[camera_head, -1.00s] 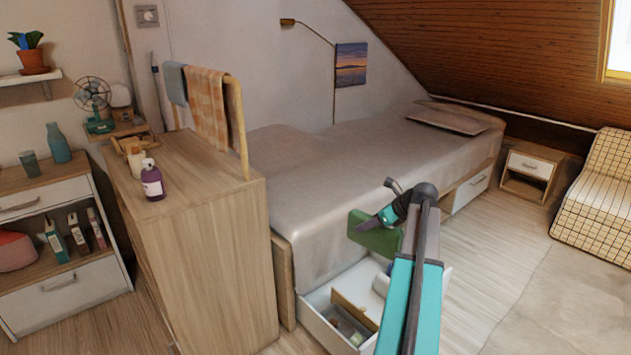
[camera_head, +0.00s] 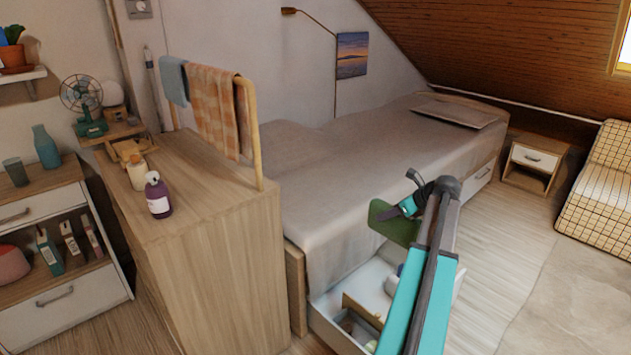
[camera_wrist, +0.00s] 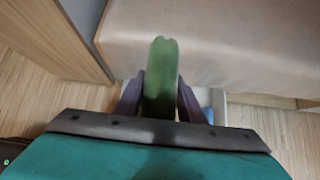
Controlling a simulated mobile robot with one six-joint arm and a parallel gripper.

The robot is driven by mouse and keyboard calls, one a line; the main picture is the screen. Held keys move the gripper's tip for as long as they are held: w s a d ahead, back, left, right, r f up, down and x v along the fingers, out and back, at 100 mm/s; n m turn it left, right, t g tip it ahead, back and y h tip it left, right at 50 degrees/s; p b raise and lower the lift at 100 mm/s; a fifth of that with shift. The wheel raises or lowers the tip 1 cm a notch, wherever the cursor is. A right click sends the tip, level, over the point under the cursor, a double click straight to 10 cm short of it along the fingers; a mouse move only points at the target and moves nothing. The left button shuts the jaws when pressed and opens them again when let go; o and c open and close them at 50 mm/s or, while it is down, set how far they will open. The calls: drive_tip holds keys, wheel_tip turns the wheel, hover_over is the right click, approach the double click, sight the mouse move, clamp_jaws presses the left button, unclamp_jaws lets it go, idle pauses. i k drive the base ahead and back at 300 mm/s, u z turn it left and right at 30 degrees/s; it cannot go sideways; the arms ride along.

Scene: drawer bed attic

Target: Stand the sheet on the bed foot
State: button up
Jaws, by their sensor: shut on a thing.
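A green folded sheet (camera_head: 393,224) is held in my gripper (camera_head: 408,208) above the open drawer, beside the bed's long side. In the wrist view the sheet (camera_wrist: 160,78) stands upright between the two fingers of my gripper (camera_wrist: 160,98), its far end toward the bed cover. The bed (camera_head: 360,180) has a beige cover and a pillow at its far end. Its near end, the foot, lies by the tall wooden dresser. The sheet is apart from the bed top as far as I can see; the wrist view does not settle its height.
The open white drawer (camera_head: 337,337) under the bed holds a wooden box and a white roll. The tall dresser (camera_head: 215,240) with bottles and a towel rail (camera_head: 250,130) stands left of the bed foot. The bed top is clear apart from the pillow (camera_head: 458,110). Floor is free at right.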

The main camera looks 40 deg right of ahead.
sight(333, 192)
drive_tip(key=i, duration=1)
drive_tip(key=z, duration=0.05)
